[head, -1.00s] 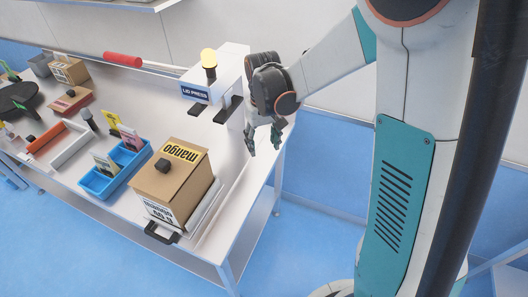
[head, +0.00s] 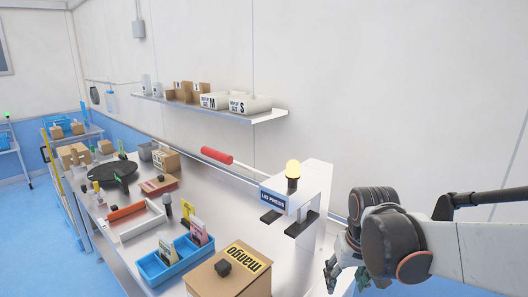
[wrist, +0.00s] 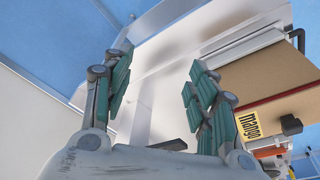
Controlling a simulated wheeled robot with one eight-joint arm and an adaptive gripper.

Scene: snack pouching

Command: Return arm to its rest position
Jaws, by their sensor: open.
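My gripper (head: 345,272) is at the right of the head view, beside the right end of the workbench and to the right of the lid press. In the wrist view my gripper (wrist: 155,90) has its two teal-padded fingers spread apart with nothing between them. The bench top and its edge show beyond the fingers. In the head view part of my arm reaches in from the right edge, and the gripper's far finger is partly hidden by the wrist.
A wall shelf (head: 210,112) holds boxes above.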

